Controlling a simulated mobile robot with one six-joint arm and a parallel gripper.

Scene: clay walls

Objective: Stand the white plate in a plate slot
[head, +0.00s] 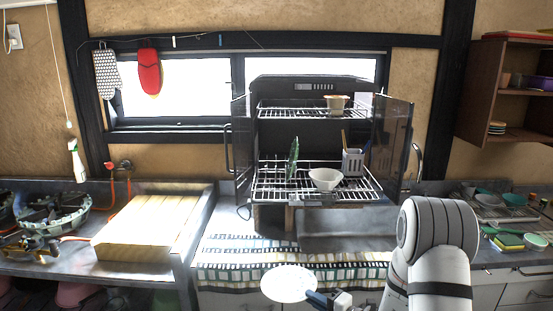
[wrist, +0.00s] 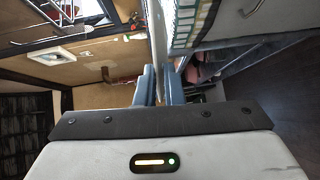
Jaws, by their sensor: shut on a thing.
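The white plate (head: 289,283) is at the bottom middle of the head view, in front of the counter's striped cloth. My gripper (head: 316,298) is shut on its right edge. In the wrist view the plate (wrist: 156,32) shows edge-on as a thin pale strip between the blue-grey fingers of my gripper (wrist: 157,75). The plate slots are in the wire dish rack (head: 270,186), on the lower level of an open dark cabinet. A green plate (head: 293,158) stands upright at the rack's left. Single slots are too small to make out.
A white bowl (head: 325,179) and a grey cutlery holder (head: 352,162) stand in the rack's right part. A cup (head: 337,104) sits on the upper shelf (head: 300,113). Open doors flank the cabinet at left (head: 242,150) and right (head: 393,150).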

